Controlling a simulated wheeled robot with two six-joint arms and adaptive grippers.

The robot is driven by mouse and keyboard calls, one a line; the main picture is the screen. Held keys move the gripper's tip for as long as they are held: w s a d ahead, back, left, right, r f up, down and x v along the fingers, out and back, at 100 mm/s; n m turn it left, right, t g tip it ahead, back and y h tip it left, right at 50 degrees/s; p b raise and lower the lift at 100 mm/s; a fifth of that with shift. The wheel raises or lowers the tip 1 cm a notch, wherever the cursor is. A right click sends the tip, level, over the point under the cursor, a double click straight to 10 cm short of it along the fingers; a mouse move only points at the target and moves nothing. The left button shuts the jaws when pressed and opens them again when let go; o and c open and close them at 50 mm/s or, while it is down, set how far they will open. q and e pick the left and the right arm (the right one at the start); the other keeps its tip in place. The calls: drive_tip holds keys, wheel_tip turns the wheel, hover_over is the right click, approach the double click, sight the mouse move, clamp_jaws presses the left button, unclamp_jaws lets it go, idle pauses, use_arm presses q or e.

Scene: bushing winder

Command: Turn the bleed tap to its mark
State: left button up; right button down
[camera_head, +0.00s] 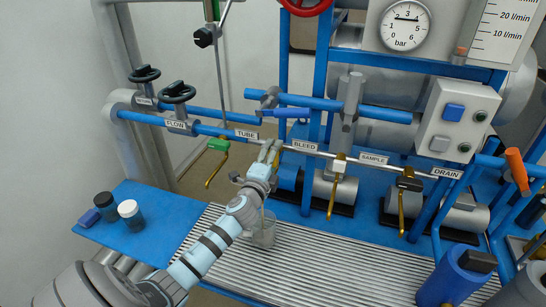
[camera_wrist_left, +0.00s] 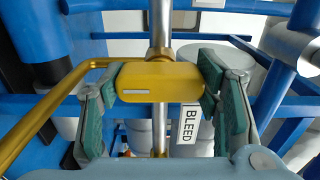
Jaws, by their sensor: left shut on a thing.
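The bleed tap shows in the left wrist view as a yellow block (camera_wrist_left: 160,82) with a short white line on its face. It sits on a pale metal pipe, and its bent brass spout (camera_wrist_left: 45,112) runs off to the left. A white BLEED label (camera_wrist_left: 190,124) is beside it, also seen in the head view (camera_head: 304,146). My left gripper (camera_head: 266,161) is at the tap on the thin pipe, its green-padded fingers shut on the yellow block from both sides. In the head view the gripper hides most of the tap. My right gripper is not in view.
A clear beaker (camera_head: 263,232) stands on the ribbed grate (camera_head: 300,270) below the tap. Along the same pipe are a green tap (camera_head: 218,145), a white tap (camera_head: 340,165) and a black tap (camera_head: 409,183). Blue pipes run just above.

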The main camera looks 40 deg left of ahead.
use_arm(q)
drive_tip(key=o, duration=1.2)
drive_tip(key=shift+s, duration=0.1)
drive_tip(key=shift+c, duration=0.2)
drive_tip(key=v, duration=1.2)
drive_tip(key=shift+f, duration=0.1)
